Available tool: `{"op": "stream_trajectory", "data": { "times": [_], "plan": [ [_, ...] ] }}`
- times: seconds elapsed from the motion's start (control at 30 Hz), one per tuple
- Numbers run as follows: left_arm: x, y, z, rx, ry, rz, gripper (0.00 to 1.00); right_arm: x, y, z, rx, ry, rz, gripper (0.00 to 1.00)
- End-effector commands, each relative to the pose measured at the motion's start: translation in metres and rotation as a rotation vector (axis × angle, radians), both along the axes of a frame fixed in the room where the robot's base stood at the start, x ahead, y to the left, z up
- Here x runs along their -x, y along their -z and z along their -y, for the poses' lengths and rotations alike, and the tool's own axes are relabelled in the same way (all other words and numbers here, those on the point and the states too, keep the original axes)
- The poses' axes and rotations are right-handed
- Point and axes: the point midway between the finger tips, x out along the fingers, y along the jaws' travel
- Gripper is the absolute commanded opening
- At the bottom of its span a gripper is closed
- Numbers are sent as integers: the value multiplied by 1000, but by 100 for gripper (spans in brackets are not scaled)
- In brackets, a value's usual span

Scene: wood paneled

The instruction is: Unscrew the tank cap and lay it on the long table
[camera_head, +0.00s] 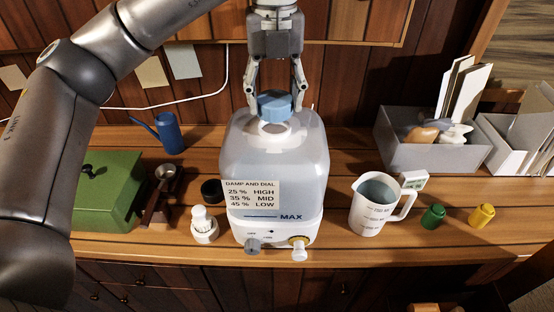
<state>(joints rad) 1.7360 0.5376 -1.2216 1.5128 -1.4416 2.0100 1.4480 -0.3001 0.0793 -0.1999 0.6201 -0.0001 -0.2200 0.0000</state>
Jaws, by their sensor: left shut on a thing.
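The tank (275,170) is a large translucent white container standing on the long wooden table (350,246), with a paper label and a MAX line on its front. My left gripper (276,100) points down over the tank's top, its two fingers shut on the blue tank cap (275,106). The cap is at the pale neck ring (274,129) on the tank's top; I cannot tell whether it touches the neck or is just above it. My right gripper is not in view.
A green box (105,190), a wooden holder (162,195) and a white bottle (204,225) stand left of the tank. A measuring jug (372,207), green (433,215) and yellow (481,215) small containers, and a grey bin (430,150) stand right. Bare table lies between tank and jug.

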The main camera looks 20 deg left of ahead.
Motion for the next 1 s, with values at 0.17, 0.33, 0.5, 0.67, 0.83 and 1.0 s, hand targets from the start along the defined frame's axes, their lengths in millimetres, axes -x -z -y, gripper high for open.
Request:
{"op": "stream_trajectory", "data": {
  "times": [0.17,0.33,0.5,0.67,0.83,1.0],
  "plan": [
    [0,-8,0,0,0,0,22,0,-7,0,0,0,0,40],
    [0,-22,0,0,0,0,22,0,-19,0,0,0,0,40],
    [0,-36,0,0,1,-1,22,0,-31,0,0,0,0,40],
    [0,-41,0,-1,1,-1,22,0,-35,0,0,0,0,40],
    [0,-40,0,0,1,-1,22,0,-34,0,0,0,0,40],
    [0,-40,0,0,0,0,22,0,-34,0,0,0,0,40]
  ]
}}
